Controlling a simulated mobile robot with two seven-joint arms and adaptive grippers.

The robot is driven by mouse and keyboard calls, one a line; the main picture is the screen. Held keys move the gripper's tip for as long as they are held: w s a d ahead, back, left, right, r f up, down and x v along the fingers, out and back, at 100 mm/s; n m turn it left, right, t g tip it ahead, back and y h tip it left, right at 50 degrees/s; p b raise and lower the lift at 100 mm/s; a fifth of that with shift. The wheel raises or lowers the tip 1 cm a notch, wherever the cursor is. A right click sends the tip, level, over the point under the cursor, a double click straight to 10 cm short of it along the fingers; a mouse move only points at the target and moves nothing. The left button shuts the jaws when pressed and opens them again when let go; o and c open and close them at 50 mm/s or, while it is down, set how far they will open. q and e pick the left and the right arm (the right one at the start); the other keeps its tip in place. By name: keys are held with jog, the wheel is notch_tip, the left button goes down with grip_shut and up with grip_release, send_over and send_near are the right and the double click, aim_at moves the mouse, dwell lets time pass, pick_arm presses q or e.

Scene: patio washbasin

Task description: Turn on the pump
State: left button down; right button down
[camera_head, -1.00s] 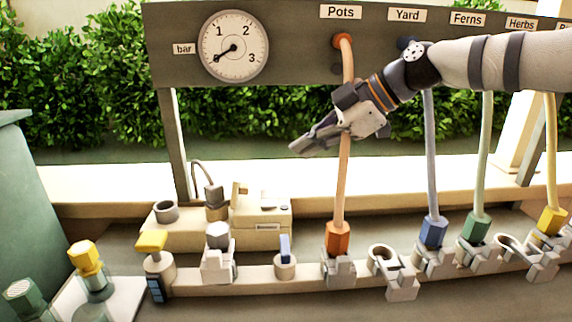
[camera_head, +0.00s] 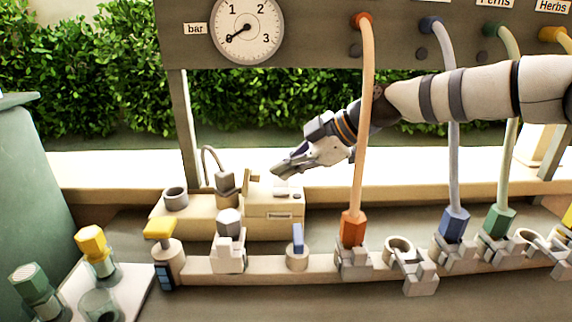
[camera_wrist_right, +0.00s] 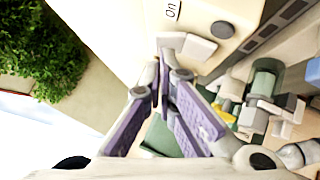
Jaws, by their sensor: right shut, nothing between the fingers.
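The pump appears to be the beige box (camera_head: 272,208) behind the manifold rail. A tan upright flap (camera_head: 250,180) stands at its top left. In the right wrist view the beige housing (camera_wrist_right: 228,10) carries an "On" label (camera_wrist_right: 173,10), a round button (camera_wrist_right: 222,29) and a pale switch-like piece (camera_wrist_right: 198,48). My right gripper (camera_head: 281,172) is shut and empty, just above and behind the box top. In the wrist view its fingertips (camera_wrist_right: 167,62) are close beside the pale piece; contact cannot be told. My left gripper is not in view.
The gauge (camera_head: 241,29) needle points near 0. An orange hose (camera_head: 364,130) passes in front of my right arm. A blue hose (camera_head: 453,150) and a green hose (camera_head: 514,150) hang further right. The manifold rail (camera_head: 325,268) has a blue-handled valve (camera_head: 297,240) and a yellow-handled valve (camera_head: 159,228).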

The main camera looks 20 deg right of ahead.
jog(key=shift+f, duration=0.1)
